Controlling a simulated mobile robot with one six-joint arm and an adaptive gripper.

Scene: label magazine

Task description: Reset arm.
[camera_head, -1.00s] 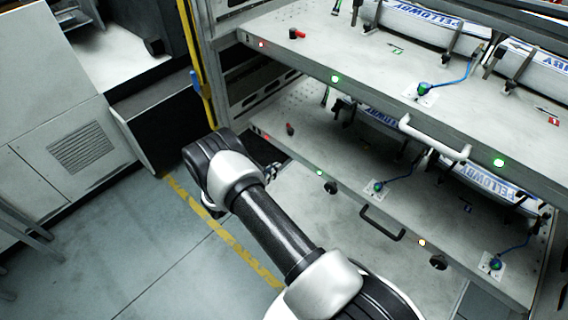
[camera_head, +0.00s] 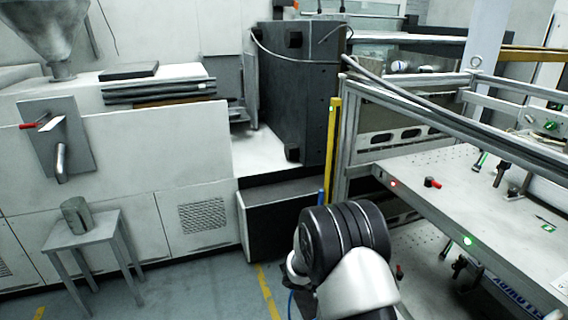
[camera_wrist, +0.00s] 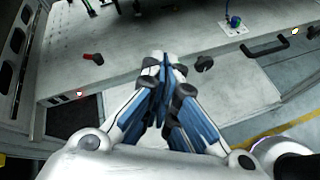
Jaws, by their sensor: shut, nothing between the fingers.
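My gripper (camera_wrist: 165,75) shows in the wrist view with its fingers together and nothing between them. It points toward the front edge of a grey shelf (camera_wrist: 150,50) of the magazine; I cannot tell the gap between them. In the head view my arm rises from the bottom, with a dark joint in front of the rack's left post. The gripper itself is hidden in the head view.
The rack's upper shelf (camera_head: 455,205) is at the right, with a red knob (camera_head: 432,183) and a green light (camera_head: 469,240). A yellow post (camera_head: 332,150) stands at its left corner. A stool (camera_head: 82,238) with a metal cup (camera_head: 75,214) stands left. Floor between is clear.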

